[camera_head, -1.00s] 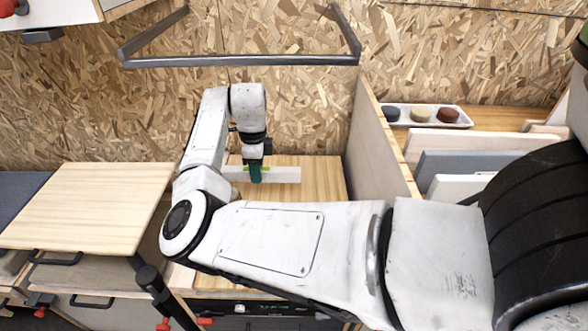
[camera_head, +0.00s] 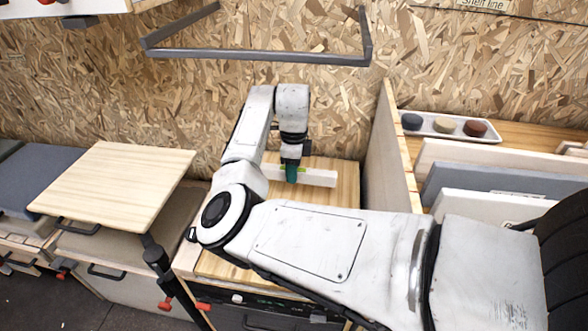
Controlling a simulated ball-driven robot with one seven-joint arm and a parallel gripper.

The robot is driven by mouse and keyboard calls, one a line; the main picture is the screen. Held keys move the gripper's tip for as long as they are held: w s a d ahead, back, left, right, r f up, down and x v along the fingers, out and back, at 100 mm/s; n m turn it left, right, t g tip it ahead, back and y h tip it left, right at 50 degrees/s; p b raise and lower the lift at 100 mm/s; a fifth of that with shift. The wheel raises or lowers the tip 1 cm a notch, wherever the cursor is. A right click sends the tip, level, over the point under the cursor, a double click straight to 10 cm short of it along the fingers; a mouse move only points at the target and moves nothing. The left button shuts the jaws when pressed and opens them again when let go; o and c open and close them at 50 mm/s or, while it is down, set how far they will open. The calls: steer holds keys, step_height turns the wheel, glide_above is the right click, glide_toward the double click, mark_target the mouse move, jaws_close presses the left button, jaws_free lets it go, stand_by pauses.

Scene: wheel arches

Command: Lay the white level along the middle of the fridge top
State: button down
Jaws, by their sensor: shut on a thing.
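The white level (camera_head: 318,177) is a long pale bar over the wooden fridge top (camera_head: 345,203). It lies roughly left to right in the picture, toward the back half of the top. My gripper (camera_head: 291,176) is shut on the level and points down over it. The dark fridge front (camera_head: 262,310) shows below the top.
A wooden panel (camera_head: 393,150) stands along the right of the fridge top, and a chipboard wall (camera_head: 200,95) rises behind. A grey rail (camera_head: 255,54) juts from the wall above. A wooden table (camera_head: 115,185) is at left. A tray (camera_head: 445,127) holds three round pieces at right.

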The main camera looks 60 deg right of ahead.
steer(key=shift+f+b, duration=2.95)
steer(key=shift+f, duration=0.45)
steer(key=shift+f+b, duration=0.35)
steer(key=shift+f, duration=0.7)
steer(key=c, duration=0.7)
jaws_free()
step_height(320, 180, up, 11)
steer(key=shift+f+p, duration=0.1)
steer(key=shift+p, duration=0.6)
